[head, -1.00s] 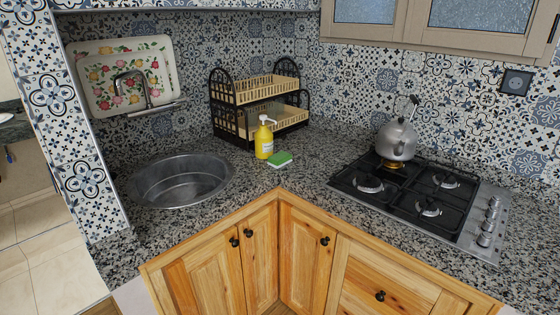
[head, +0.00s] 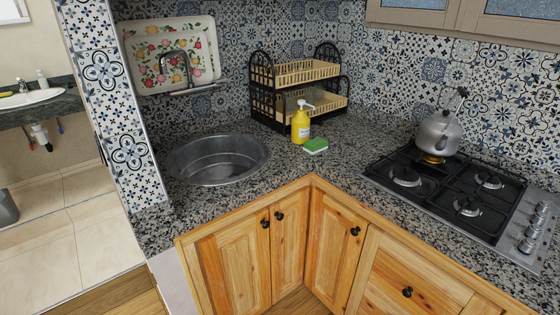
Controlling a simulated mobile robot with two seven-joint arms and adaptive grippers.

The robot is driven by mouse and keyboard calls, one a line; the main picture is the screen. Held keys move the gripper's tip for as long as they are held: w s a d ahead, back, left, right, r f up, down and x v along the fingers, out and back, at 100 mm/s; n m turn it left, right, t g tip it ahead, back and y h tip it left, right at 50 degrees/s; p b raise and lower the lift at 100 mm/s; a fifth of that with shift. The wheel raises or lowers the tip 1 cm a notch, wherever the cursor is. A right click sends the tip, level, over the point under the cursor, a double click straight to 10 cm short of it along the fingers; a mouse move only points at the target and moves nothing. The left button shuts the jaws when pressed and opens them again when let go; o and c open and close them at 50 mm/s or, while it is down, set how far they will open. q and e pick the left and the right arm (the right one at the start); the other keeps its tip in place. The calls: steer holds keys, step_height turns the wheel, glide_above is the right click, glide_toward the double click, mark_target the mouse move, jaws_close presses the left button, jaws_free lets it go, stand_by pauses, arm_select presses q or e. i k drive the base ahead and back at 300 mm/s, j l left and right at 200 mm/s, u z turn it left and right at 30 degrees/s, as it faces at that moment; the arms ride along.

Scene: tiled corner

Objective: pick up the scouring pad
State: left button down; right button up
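The scouring pad (head: 315,146) is a small block with a green top and a yellow lower side. It lies flat on the speckled granite counter (head: 330,170) in the corner. It sits just to the right of and in front of a yellow soap bottle (head: 301,125) with a white pump. Nothing covers the pad. Neither of my grippers shows in the head view.
A round metal sink (head: 218,160) with a tap lies left of the pad. A black two-tier dish rack (head: 270,103) stands behind it. A gas hob (head: 455,195) with a kettle (head: 438,133) is at right. Wooden cabinets (head: 290,240) stand below the counter edge.

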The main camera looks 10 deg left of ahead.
mark_target(314, 146)
steer(key=z, duration=1.15)
steer(key=i+j+z, duration=0.25)
steer(key=j+z, duration=0.25)
steer(key=j, duration=0.15)
